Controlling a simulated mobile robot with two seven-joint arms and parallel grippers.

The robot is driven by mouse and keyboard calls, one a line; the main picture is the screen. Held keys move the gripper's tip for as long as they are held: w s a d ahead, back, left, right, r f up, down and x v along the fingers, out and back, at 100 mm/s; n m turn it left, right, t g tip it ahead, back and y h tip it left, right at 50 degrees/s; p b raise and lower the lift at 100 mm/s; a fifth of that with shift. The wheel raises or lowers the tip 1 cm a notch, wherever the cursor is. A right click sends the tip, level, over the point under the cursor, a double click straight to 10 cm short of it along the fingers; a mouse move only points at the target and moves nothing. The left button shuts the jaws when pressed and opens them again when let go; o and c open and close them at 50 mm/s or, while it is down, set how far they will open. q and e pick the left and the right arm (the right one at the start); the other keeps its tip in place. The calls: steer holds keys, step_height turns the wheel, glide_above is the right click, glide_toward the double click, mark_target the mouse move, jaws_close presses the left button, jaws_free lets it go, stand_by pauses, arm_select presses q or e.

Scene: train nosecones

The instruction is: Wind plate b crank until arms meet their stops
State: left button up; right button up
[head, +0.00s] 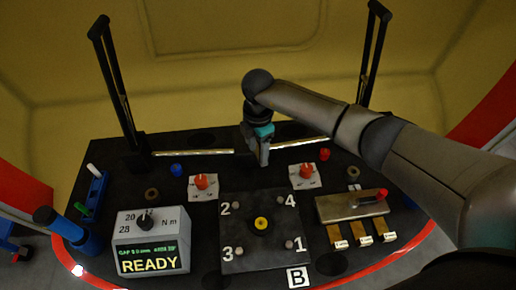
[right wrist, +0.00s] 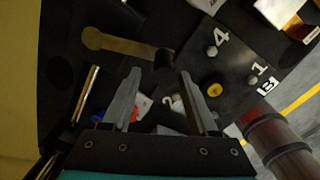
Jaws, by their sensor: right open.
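My right gripper (head: 264,158) hangs at the back middle of the black table, fingers pointing down. In the right wrist view its two fingers (right wrist: 159,74) are apart. A brass bar with a black upright grip (right wrist: 163,66), apparently the crank, lies beyond the fingertips. The grip appears between the tips; I cannot tell whether it touches either finger. In the head view my gripper hides the crank. Two tall black arms (head: 117,85) (head: 374,58) stand tilted outward at the table's back. The square plate (head: 240,258) carries numbered bolts and a yellow centre; label B (head: 298,277) is beside it. My left gripper is out of view.
Red knobs on pale plates (head: 201,182) (head: 305,171) flank the numbered plate at the back. A display box (head: 150,240) reading READY stands front left. A metal block with a red-tipped lever (head: 350,206) sits at right. A blue tool (head: 65,230) stands at the left edge.

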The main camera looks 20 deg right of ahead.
steer(key=shift+r, duration=0.15)
step_height(320, 180, up, 15)
steer(key=p, duration=0.3)
steer(key=shift+s, duration=0.1)
stand_by(0.5)
